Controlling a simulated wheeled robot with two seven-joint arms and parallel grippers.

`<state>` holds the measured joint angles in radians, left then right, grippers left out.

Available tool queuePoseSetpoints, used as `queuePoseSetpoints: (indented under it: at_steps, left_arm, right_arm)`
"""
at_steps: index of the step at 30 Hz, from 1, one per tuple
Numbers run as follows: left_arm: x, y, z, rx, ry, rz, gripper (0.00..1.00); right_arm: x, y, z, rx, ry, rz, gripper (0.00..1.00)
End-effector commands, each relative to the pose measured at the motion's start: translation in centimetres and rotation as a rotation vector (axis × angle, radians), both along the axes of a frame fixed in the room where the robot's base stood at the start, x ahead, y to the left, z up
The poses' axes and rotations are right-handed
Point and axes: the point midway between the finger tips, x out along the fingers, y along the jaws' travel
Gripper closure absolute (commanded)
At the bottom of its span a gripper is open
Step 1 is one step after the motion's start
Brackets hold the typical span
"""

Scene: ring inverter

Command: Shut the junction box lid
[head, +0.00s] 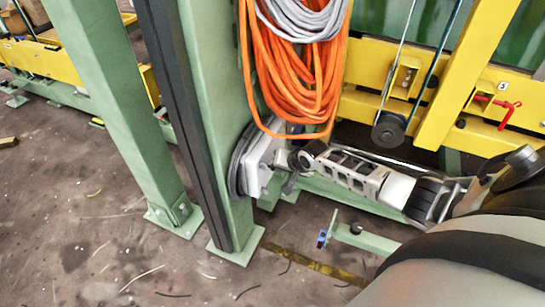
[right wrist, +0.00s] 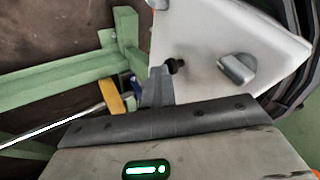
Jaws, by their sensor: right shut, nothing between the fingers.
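The junction box with its pale white lid (head: 257,172) is mounted on the green post, in the middle of the head view. In the right wrist view the lid (right wrist: 205,42) is a large white plate with a grey knob (right wrist: 237,68) and a dark fastener. I cannot tell how far the lid stands open. My right gripper (head: 284,170) is beside the lid's right side, shut and empty. Its grey fingers (right wrist: 157,88) show close to the lid's lower edge; contact is unclear. My left gripper is not in view.
Orange cable loops (head: 295,75) and a grey coil (head: 302,17) hang above the box and partly cover its top. A dark cable coil (head: 237,160) lies behind it. Yellow framework (head: 440,120) stands behind my arm. Green posts (head: 120,110) rise from the floor.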

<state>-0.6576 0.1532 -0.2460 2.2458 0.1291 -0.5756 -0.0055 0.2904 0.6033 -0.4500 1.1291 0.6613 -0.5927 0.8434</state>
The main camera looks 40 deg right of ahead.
Motion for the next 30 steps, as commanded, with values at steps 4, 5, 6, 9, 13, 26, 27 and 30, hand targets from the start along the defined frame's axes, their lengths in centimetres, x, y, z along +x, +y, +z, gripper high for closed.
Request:
queuePoseSetpoints:
  at_steps: [4, 5, 6, 9, 13, 26, 27, 30]
  left_arm:
    - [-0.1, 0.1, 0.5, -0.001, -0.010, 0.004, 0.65]
    - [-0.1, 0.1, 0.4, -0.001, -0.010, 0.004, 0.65]
    - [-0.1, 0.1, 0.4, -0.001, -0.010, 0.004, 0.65]
    - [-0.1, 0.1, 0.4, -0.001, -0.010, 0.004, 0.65]
    - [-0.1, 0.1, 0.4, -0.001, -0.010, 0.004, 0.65]
    - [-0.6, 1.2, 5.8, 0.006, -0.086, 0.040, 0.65]
    - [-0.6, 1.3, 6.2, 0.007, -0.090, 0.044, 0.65]
    - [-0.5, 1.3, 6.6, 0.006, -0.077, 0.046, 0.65]
  right_arm:
    - [-0.3, 0.0, -0.2, 0.004, -0.001, -0.007, 1.00]
    - [-0.2, 0.0, -0.2, 0.005, -0.001, -0.006, 1.00]
    - [-0.2, 0.1, -0.2, 0.005, -0.001, -0.006, 1.00]
    - [-0.2, 0.2, -0.2, 0.005, 0.000, -0.003, 1.00]
    - [-0.2, 0.3, -0.2, 0.006, 0.000, -0.001, 1.00]
    - [-3.6, -1.8, 2.5, 0.001, -0.003, 0.008, 1.00]
    - [-4.3, -1.8, 3.2, -0.001, -0.001, 0.009, 1.00]
    - [-5.6, -1.7, 4.9, -0.001, -0.001, 0.009, 1.00]
